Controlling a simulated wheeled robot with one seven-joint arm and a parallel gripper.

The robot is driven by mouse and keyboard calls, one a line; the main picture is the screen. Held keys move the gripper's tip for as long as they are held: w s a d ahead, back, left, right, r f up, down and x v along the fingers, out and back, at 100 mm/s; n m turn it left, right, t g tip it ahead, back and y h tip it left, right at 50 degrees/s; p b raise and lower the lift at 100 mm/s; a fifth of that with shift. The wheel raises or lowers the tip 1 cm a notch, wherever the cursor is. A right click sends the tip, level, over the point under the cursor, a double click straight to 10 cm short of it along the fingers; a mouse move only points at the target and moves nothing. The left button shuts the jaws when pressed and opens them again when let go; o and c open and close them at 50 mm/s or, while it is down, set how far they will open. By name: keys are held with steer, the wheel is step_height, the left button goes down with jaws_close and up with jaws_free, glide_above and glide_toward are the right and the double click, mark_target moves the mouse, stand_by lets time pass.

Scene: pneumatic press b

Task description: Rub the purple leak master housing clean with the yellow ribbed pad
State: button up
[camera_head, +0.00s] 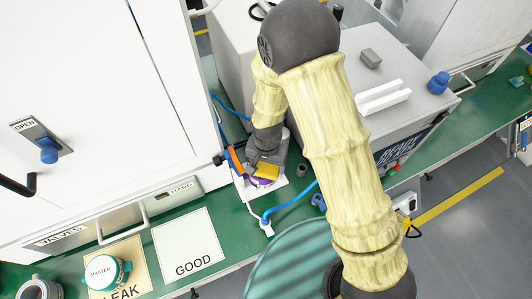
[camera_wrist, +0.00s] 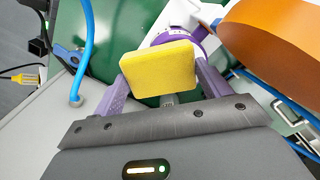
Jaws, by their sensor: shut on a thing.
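My gripper (camera_wrist: 162,82) is shut on the yellow ribbed pad (camera_wrist: 158,68), which sits between its two purple fingers in the wrist view. The pad also shows in the head view (camera_head: 267,171), under my wrist. The purple housing (camera_wrist: 180,38) lies just beyond the pad, its white-marked rim partly hidden by it. In the head view, a purple edge of the housing (camera_head: 260,183) shows below the pad on a pale plate. The pad is at or right above the housing; I cannot tell whether they touch.
An orange part (camera_head: 235,160) stands close left of my gripper. Blue hoses (camera_head: 292,203) run beside it. A grey cabinet (camera_head: 425,110) stands to the right. A teal and white MASTER piece (camera_head: 104,271) rests on the LEAK mat; the GOOD mat (camera_head: 188,243) is empty.

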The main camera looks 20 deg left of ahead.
mark_target(267, 166)
step_height(267, 166, up, 4)
steer(key=shift+f+p, duration=0.2)
steer(key=shift+p, duration=1)
steer(key=shift+w+r+p, duration=0.25)
steer(key=shift+r+p, duration=0.3)
steer(key=shift+r, duration=0.1)
steer(key=shift+s+r, duration=0.2)
steer(key=shift+s, duration=0.15)
steer(key=shift+w, duration=0.15)
steer(key=shift+r+p, duration=0.1)
steer(key=shift+p, duration=0.4)
steer(key=shift+r+p, duration=0.1)
steer(key=shift+p, duration=0.4)
steer(key=shift+a+r+p, duration=0.1)
steer(key=shift+p, duration=0.65)
steer(key=p, duration=0.2)
steer(key=shift+p, duration=0.3)
